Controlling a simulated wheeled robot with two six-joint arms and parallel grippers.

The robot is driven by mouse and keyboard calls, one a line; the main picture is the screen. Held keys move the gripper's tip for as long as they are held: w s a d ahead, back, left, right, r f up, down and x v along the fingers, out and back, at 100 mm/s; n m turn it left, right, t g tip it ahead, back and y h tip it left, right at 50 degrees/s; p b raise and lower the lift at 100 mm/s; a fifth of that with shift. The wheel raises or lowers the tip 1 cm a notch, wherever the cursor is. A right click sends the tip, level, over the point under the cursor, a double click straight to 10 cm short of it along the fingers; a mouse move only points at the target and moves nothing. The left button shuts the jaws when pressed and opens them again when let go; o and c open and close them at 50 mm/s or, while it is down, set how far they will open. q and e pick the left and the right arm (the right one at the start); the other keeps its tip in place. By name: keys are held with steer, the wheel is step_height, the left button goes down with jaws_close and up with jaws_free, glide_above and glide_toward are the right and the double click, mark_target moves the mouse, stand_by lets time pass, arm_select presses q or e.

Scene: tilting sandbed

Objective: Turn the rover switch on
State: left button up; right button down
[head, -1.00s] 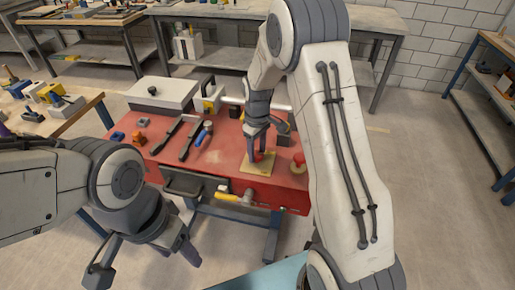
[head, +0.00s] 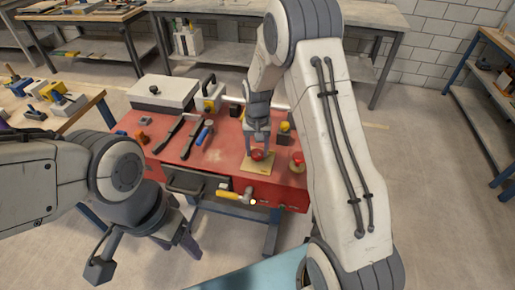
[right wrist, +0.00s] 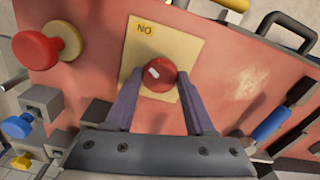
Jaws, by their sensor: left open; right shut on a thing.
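The switch appears to be a red ball-topped knob (head: 257,155) on a pale yellow plate (head: 247,168) on the red bench. In the right wrist view the red knob (right wrist: 160,74) stands before its plate (right wrist: 187,37), whose printed label reads "NO" from this side, or "ON" turned around. My right gripper (head: 258,148) is shut on this knob from above. In the right wrist view its two fingers (right wrist: 161,95) flank the knob. The knob's stem is hidden. My left gripper (head: 145,258) is open and empty, low in front of the bench.
A second red knob (head: 297,159) is close right of the plate. A blue-handled tool (head: 203,136) and dark tools lie left on the bench (head: 226,150). A white box (head: 162,92) stands at back left. A yellow handle (head: 229,195) juts from the bench front.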

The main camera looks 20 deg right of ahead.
mark_target(257, 153)
steer(key=shift+m, duration=1.1)
steer(key=shift+c, duration=1.3)
jaws_free()
steer(key=shift+r, duration=0.15)
step_height(257, 153, up, 10)
steer(key=shift+r+b, duration=0.15)
steer(key=shift+b, duration=0.3)
